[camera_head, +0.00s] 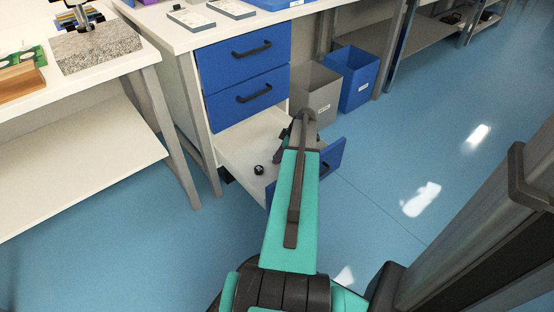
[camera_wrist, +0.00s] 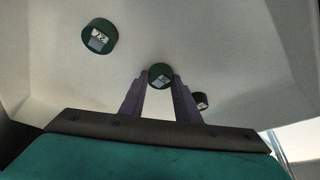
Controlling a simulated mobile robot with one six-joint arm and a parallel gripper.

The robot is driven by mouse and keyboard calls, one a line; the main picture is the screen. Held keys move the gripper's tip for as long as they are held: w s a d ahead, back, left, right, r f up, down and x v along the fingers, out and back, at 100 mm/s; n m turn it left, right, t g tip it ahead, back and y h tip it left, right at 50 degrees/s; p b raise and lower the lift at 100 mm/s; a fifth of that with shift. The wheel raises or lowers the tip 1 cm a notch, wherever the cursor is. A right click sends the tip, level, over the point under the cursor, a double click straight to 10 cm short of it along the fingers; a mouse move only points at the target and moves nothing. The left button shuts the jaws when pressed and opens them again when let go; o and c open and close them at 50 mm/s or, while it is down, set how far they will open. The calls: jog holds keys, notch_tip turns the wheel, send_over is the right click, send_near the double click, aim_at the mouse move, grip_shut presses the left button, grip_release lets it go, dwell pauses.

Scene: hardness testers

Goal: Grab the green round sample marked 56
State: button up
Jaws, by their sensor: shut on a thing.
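In the wrist view, my gripper (camera_wrist: 160,88) has its two dark fingers shut on a green round sample (camera_wrist: 160,73). The sample sits between the fingertips and has a small pale label that is too small to read surely. A second green round sample (camera_wrist: 99,36) lies apart at upper left, its label facing up. A third, darker round sample (camera_wrist: 201,101) is partly hidden beside the right finger. In the head view, one dark round sample (camera_head: 258,169) shows in the open drawer (camera_head: 232,150). My arm hides the gripper and the held sample there.
The drawer's blue front (camera_head: 333,158) stands out from the cabinet, under two shut blue drawers (camera_head: 248,77). A grey bin (camera_head: 315,95) and a blue bin (camera_head: 355,75) stand behind. A white table (camera_head: 100,66) is at left. The floor at right is clear.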

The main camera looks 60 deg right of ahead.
jog(key=shift+r, duration=0.15)
notch_tip(320, 180, up, 10)
jog(key=p, duration=0.3)
dwell(0.5)
